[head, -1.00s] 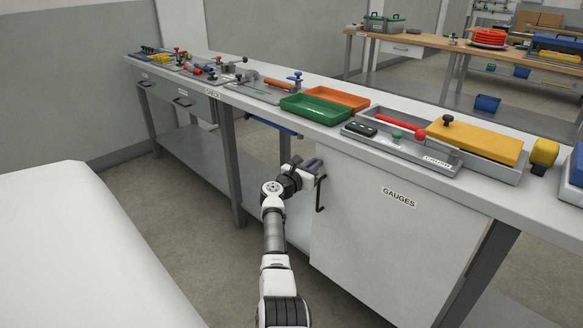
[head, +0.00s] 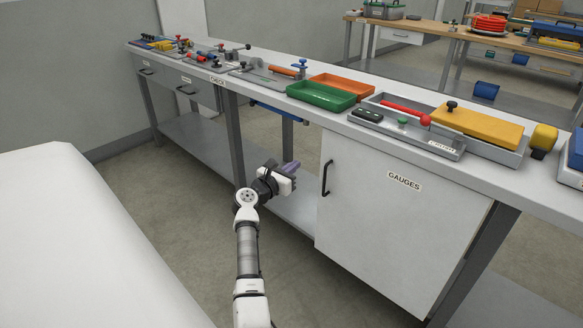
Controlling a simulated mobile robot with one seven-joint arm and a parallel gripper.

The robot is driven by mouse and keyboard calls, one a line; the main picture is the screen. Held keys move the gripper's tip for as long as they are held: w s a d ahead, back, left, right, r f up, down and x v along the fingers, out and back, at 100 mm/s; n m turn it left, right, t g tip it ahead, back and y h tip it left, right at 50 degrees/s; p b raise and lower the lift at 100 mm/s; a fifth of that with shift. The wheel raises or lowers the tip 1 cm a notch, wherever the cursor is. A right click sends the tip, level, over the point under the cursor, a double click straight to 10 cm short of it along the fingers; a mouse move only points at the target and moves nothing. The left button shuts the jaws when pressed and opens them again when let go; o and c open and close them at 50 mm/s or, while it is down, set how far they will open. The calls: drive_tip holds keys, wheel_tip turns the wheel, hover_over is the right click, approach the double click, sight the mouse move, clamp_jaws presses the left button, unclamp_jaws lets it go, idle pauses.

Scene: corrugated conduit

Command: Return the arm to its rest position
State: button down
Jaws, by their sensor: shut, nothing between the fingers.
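My gripper (head: 291,171) is in the head view, in the open air in front of the workbench, left of the cabinet door's black handle and apart from it. Its fingers are small and dark here, and they are shut with nothing held. My arm reaches up from the bottom edge and bends at the wrist toward the right. The cabinet door (head: 395,230), labelled GAUGES, looks closed, and its handle (head: 326,178) is free.
The workbench (head: 250,88) runs across the view. On it are a green tray (head: 320,97), an orange tray (head: 343,86), a yellow block (head: 475,127) and several tools. A white surface (head: 75,240) fills the lower left. Open floor (head: 160,195) lies between it and the bench.

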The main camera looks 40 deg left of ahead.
drive_tip(key=shift+s, duration=0.35)
